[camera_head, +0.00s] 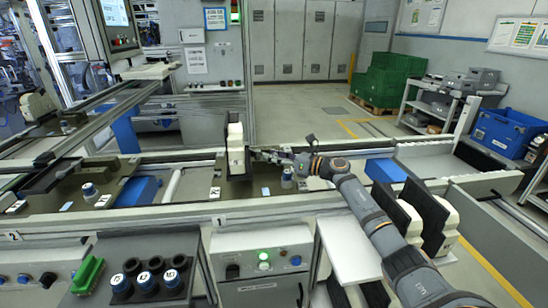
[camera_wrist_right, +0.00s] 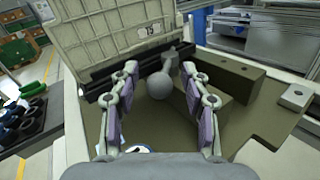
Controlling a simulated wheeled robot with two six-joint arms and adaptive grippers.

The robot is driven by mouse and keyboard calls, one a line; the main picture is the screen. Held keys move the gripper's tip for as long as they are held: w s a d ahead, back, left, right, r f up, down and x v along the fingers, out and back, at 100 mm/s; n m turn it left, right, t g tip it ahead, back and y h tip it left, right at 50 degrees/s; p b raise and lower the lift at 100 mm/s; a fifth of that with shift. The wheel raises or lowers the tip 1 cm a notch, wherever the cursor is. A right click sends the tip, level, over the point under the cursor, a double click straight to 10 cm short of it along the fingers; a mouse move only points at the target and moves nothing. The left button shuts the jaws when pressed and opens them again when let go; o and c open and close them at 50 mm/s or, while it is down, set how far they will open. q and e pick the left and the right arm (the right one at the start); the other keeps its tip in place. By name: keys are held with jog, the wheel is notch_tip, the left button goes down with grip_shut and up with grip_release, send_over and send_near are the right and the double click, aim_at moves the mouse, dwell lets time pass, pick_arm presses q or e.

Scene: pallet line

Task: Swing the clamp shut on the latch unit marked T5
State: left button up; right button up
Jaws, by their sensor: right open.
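My right gripper (camera_head: 258,154) reaches in from the right, its fingers close to an upright cream part (camera_head: 236,148) on the line. In the right wrist view its two fingers (camera_wrist_right: 160,72) are spread apart. A grey lever with a round ball knob (camera_wrist_right: 160,86) stands between and beyond the fingers, with no clear contact. It sits by olive-brown blocks (camera_wrist_right: 233,72) on a fixture. A cream ribbed panel (camera_wrist_right: 105,35) rises behind, with a small white mark I cannot read surely. I cannot make out T5 on any unit. My left gripper is not in view.
A blue-capped piece (camera_head: 287,178) stands just below my right gripper, and another (camera_head: 90,191) on the left fixture. A control box (camera_head: 262,262) with a green lamp stands at front centre.

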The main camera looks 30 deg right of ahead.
notch_tip(320, 180, up, 10)
jog(key=shift+r, duration=0.1)
dwell(0.4)
jog(key=shift+c, duration=0.4)
